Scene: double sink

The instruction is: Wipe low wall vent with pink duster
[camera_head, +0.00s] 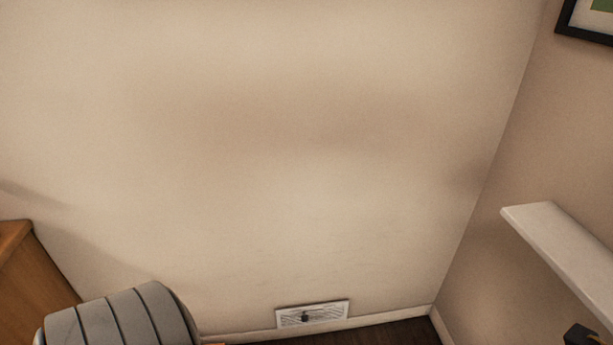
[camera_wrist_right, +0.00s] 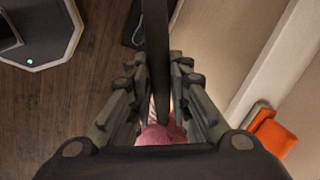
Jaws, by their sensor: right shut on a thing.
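The low wall vent (camera_head: 312,314) is a small white slatted grille with a dark spot near its middle, set at the foot of the beige wall in the head view. My right gripper (camera_wrist_right: 158,72) is in the right wrist view, shut on the dark handle of the pink duster (camera_wrist_right: 164,133). The handle runs between the fingers and the pink head shows low between them, partly hidden by the gripper. The vent cannot be made out in the wrist view, so the gap between duster and vent cannot be told. My left gripper is in neither view.
A grey rounded thing with dark stripes (camera_head: 120,318) and a wooden cabinet (camera_head: 32,272) stand at the lower left. A white ledge (camera_head: 560,250) juts out at the right. An orange object (camera_wrist_right: 270,132) is at the right of the wrist view. Dark wooden floor (camera_wrist_right: 60,110) shows at its left.

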